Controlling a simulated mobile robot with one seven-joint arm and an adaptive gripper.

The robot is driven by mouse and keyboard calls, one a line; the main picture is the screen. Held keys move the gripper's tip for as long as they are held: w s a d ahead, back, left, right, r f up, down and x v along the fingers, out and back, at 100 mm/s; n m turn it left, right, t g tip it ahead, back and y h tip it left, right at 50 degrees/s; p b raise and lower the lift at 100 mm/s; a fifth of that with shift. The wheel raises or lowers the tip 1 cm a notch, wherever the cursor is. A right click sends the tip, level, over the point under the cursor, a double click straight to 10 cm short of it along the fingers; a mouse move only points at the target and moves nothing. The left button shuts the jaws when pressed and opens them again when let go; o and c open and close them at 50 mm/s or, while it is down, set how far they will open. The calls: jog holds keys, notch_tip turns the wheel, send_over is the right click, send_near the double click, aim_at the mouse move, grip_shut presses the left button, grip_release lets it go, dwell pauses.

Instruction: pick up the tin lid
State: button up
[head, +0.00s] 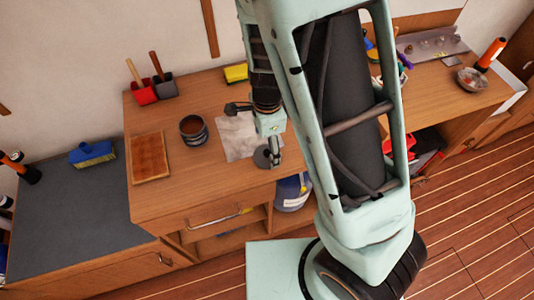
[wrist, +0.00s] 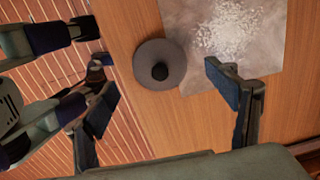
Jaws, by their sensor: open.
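The tin lid is a dark grey round disc with a black knob in its middle. In the wrist view the tin lid (wrist: 147,52) lies flat by the edge of the wooden worktop, beside a grey sheet. In the head view the tin lid (head: 261,158) shows at the worktop's front edge, partly hidden by my gripper (head: 272,152). In the wrist view my gripper (wrist: 156,66) is open, with one finger to each side of the lid in the picture. Nothing is between the fingers' pads that I can see held. Whether a finger touches the lid I cannot tell.
The grey sheet (head: 234,148) with white grains (wrist: 228,30) lies right beside the lid. An open tin (head: 193,130) and a brown board (head: 150,158) stand to the left. A yellow block (head: 235,73) is at the back. A blue-and-white bucket (head: 292,194) stands below the front edge.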

aim_at(267, 152)
notch_tip(267, 152, down, 4)
jog(key=shift+d, duration=0.1)
jog(key=c, duration=1)
